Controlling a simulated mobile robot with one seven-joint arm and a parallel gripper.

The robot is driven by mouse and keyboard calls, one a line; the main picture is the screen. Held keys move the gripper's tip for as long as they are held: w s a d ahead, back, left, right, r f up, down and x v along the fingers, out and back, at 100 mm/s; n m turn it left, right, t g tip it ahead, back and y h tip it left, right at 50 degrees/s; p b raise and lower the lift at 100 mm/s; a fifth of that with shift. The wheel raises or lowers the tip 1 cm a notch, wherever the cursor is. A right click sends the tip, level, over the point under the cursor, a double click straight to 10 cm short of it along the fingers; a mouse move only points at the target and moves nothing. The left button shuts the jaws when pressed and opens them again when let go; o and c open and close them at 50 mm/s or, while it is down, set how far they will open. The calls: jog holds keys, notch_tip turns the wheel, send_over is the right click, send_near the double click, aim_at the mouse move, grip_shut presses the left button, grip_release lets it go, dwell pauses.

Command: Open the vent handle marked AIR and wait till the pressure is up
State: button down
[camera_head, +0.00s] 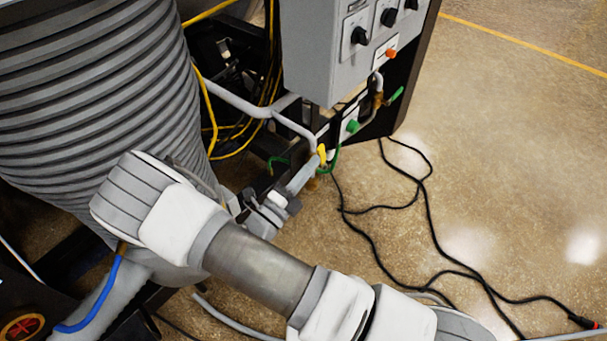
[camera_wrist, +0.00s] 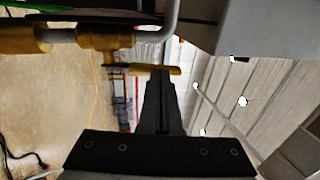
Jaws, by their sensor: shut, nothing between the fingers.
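A small yellow handle (camera_head: 321,154) sits on the pipework below the grey control box. My gripper (camera_head: 307,170) reaches up to it from the lower left, with its fingertips close beside it. In the wrist view, my gripper (camera_wrist: 160,76) is shut and empty. A yellow handle-like bar (camera_wrist: 153,69) lies across the view right at its fingertips, beside a brass valve body (camera_wrist: 105,40). I cannot tell whether the fingers touch the bar. No AIR marking is readable, and no pressure reading shows in either view.
The grey control box (camera_head: 335,55) with black knobs overhangs the pipes. Green handles (camera_head: 397,94) and a green button (camera_head: 352,126) are nearby. A large ribbed grey hose (camera_head: 95,95) stands left. Black cables (camera_head: 425,190) lie on the open floor at right.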

dwell(0.3)
jog(key=g+p, duration=0.1)
jog(key=p, duration=0.2)
jog(key=w+d+r+y+p, duration=0.1)
jog(key=p, duration=0.2)
jog(key=shift+w+r+g+p, duration=0.25)
jog(key=shift+g+p, duration=0.15)
jog(key=shift+s, duration=0.15)
